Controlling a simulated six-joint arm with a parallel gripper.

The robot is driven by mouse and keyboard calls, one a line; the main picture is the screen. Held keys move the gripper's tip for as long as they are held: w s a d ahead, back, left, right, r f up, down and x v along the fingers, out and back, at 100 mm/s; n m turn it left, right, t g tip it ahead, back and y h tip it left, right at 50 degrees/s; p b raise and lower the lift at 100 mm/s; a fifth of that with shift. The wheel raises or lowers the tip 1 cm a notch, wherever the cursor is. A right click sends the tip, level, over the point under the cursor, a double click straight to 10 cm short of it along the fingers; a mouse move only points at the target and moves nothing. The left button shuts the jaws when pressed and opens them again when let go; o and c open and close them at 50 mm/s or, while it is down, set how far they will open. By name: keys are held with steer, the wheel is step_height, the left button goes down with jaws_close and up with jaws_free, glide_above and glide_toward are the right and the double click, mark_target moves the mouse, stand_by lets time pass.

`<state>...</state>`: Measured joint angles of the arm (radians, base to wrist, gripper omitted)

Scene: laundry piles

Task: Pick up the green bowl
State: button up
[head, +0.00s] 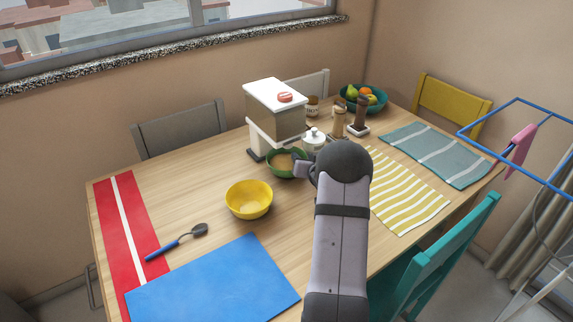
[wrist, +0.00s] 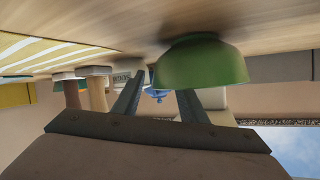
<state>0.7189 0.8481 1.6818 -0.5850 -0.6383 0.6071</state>
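The green bowl (head: 273,165) stands upright on the wooden table, below the white dispenser, with something tan inside. My gripper (head: 301,169) is at its right side, and my arm hides part of that area. In the wrist view, which is upside down, the green bowl (wrist: 207,65) is large and close at the upper right. My gripper's two fingers (wrist: 161,84) are spread apart. The bowl's rim covers the tip of the right-hand finger; I cannot tell whether they touch. The left-hand finger is clear of the bowl.
A yellow bowl (head: 249,202) stands left of my arm. The dispenser (head: 275,112) stands behind the green bowl, with a white lidded pot (head: 313,142) and wooden mills (head: 338,121) to the right. A teal fruit bowl (head: 376,104) is at the back. Bare table lies left of the bowls.

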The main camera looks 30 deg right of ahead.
jaws_close()
steer(key=shift+r, duration=0.1)
steer(key=shift+r, duration=0.45)
steer(key=r, duration=0.2)
steer(key=shift+s+r, duration=0.25)
steer(key=shift+r, duration=0.05)
steer(key=s+a, duration=0.2)
steer(key=s, duration=0.3)
steer(key=s+a+b, duration=0.1)
steer(key=s+a, duration=0.1)
steer(key=s, duration=0.4)
steer(key=s+a+b, duration=0.1)
steer(key=s+a, duration=0.1)
steer(key=s, duration=0.3)
steer(key=shift+s+a, duration=0.15)
steer(key=shift+s, duration=0.05)
